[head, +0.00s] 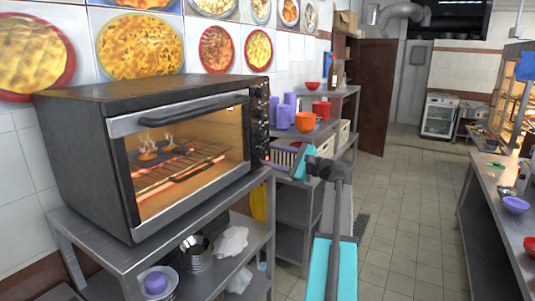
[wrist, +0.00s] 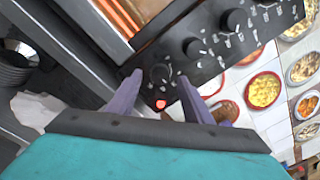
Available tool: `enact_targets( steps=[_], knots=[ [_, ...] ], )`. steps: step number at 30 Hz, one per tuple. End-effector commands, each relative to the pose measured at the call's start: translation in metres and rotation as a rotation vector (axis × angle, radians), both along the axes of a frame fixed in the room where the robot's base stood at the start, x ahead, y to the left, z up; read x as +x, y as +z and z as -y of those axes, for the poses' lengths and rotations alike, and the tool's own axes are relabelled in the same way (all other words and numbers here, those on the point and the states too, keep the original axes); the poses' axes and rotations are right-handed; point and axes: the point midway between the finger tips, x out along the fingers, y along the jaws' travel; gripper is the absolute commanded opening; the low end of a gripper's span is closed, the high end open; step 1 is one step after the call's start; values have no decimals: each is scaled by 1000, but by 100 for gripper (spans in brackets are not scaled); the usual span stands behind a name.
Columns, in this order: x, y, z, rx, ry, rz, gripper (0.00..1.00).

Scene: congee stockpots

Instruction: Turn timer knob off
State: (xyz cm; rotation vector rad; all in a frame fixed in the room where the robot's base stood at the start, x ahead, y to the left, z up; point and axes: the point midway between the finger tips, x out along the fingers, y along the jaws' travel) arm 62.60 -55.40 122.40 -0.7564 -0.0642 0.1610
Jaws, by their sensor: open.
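The toaster oven (head: 150,150) stands on a metal shelf unit at left, with its black control panel (head: 260,118) on the door's right side. In the wrist view the panel carries several dark knobs in a row. The end knob (wrist: 160,75), beside a lit red lamp (wrist: 161,104), lies between my fingertips; I cannot read its label or setting. The neighbouring knob (wrist: 195,47) is just outside the fingers. My gripper (wrist: 158,86) is open, its purple fingers either side of the end knob; contact cannot be told. In the head view my gripper (head: 270,160) is beside the panel's lower end.
The oven's heating elements glow, with food on the rack (head: 175,165). The metal shelf (head: 190,230) below holds pots and cloths. The tiled floor at right is open, bounded by a counter (head: 500,210).

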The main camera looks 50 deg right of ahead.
Motion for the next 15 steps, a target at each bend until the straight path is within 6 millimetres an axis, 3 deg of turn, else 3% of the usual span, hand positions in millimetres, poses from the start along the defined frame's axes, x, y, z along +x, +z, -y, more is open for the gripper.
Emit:
enact_targets(
  steps=[6, 15],
  knots=[
    [21, 1, -3, 0, 1, 1, 46],
    [27, 0, -5, 0, 0, 0, 46]
  ],
)
